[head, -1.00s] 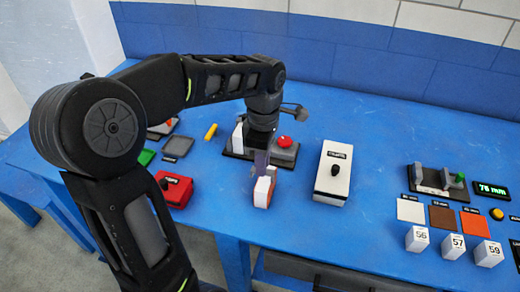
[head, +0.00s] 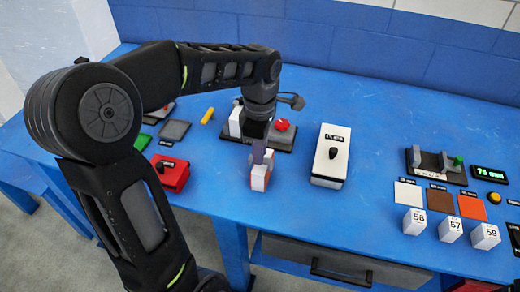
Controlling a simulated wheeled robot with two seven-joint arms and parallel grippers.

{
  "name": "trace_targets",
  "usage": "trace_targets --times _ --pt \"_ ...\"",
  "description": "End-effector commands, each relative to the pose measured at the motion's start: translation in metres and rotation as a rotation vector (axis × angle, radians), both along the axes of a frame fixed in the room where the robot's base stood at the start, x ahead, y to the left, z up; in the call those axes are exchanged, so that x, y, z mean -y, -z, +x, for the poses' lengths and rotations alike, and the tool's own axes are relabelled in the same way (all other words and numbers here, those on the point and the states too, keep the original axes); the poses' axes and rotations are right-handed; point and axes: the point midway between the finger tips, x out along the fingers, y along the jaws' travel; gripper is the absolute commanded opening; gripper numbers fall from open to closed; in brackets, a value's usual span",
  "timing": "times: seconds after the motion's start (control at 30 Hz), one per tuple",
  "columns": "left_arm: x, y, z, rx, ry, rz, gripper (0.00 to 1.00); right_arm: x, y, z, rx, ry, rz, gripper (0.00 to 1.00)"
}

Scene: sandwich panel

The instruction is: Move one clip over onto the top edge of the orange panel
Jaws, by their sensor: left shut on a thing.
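My left gripper (head: 261,151) points down near the middle of the table. It is shut on a small white-and-orange piece (head: 260,177), and its purplish-grey end meets the top of that piece. Which parts of the piece are clip and which are panel is too small to tell. I cannot tell whether the piece touches the table. A white lidded box (head: 329,157) with a dark knob and a label that seems to read CLIPS stands to the right. My right gripper is not in view.
Behind the gripper is a dark fixture (head: 283,143) with a red button and a white upright plate. A red box (head: 170,175) stands at left. At right are colour swatches (head: 439,201), numbered white blocks (head: 449,228) and a green display (head: 490,172). The front middle is clear.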

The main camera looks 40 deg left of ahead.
Motion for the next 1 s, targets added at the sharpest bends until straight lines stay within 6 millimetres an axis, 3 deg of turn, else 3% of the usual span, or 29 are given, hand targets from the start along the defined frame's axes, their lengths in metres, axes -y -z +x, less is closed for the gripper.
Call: trace_targets --times 0.6,1.0 --pt "0.000 0.000 0.000 0.000 0.000 0.000 0.00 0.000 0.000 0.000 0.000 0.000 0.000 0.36" --pt "0.000 0.012 0.000 0.000 -0.001 0.000 0.00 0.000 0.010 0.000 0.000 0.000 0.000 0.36"
